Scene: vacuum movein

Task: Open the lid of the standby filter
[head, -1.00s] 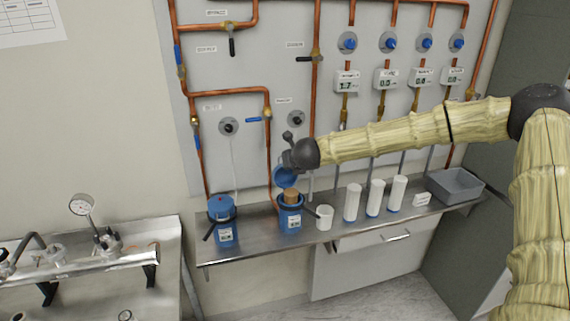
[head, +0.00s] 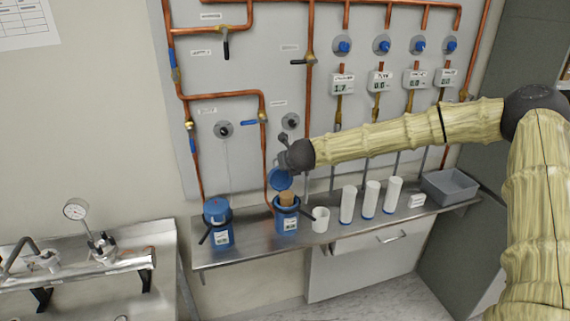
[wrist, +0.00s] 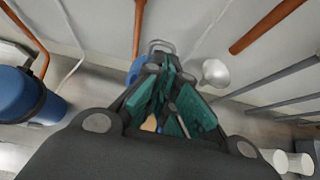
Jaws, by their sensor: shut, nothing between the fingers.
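Two blue filter canisters stand on the steel shelf. The left one (head: 221,230) has its blue lid (head: 216,207) on. The right one (head: 287,216) is uncovered: its blue lid (head: 280,179) stands tilted up behind, and a tan cartridge (head: 287,198) shows in its mouth. Their labels are too small to read. My gripper (head: 282,164) is just above the raised lid, shut and empty. In the wrist view my gripper's teal-padded fingers (wrist: 172,112) hide most of the raised lid (wrist: 137,70). The left canister (wrist: 28,95) shows at the left there.
A white cup (head: 320,220), several white cartridges (head: 371,199) and a grey bin (head: 450,187) stand along the steel shelf (head: 240,256). Copper pipes (head: 309,100) and valves run up the panel behind. A bench with a gauge (head: 75,210) is at the left.

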